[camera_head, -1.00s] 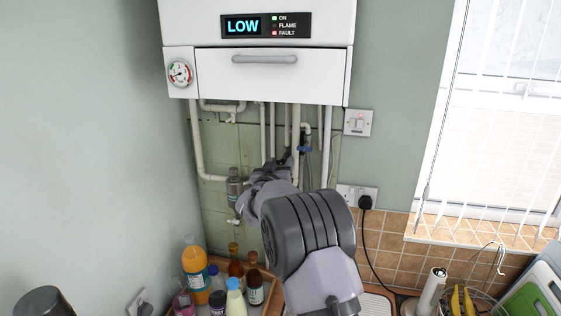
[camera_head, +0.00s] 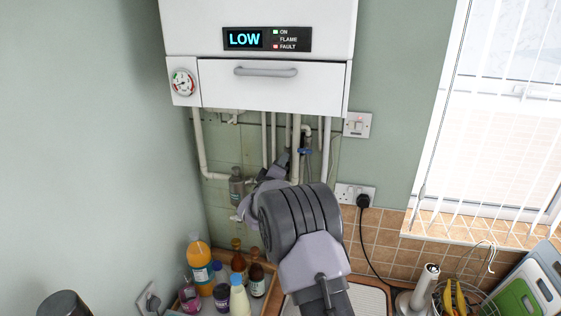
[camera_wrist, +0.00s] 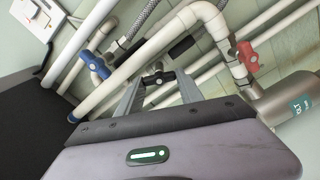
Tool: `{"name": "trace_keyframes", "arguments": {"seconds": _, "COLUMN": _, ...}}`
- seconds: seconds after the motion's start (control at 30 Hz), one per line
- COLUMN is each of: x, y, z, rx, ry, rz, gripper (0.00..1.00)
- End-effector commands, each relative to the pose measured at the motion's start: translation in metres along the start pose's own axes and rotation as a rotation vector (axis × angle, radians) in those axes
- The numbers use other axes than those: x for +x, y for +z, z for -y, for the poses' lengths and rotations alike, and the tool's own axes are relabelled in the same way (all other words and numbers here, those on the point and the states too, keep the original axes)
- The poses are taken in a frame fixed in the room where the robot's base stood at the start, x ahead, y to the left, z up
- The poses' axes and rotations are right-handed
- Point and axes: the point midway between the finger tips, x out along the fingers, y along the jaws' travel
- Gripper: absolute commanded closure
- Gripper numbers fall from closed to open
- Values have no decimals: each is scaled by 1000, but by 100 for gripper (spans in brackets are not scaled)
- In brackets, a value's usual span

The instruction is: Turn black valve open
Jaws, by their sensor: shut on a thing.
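The black valve (camera_wrist: 158,78) shows in the wrist view as a small dark handle on a pale pipe, between the two grey fingers of my gripper (camera_wrist: 158,86). My gripper is shut on it. The fingers hide part of the handle, and I cannot tell its exact angle. In the head view my gripper reaches among the pipes under the boiler (camera_head: 258,83), and my arm hides the valve there. The boiler display reads LOW.
The wrist view shows a blue valve (camera_wrist: 96,64) to the left, a red valve (camera_wrist: 248,57) to the right, and a metal cylinder (camera_wrist: 285,97). Bottles (camera_head: 200,265) stand below left. A socket with a black plug (camera_head: 362,201) is to the right.

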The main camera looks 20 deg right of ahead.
Motion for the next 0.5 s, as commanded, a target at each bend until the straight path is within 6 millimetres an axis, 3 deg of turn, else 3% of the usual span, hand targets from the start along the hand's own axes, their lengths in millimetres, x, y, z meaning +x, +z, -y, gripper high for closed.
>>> {"name": "trace_keyframes", "arguments": {"seconds": 0.5, "x": 0, "y": -1, "z": 0, "rx": -369, "ry": 1, "rz": -1, "gripper": 97}}
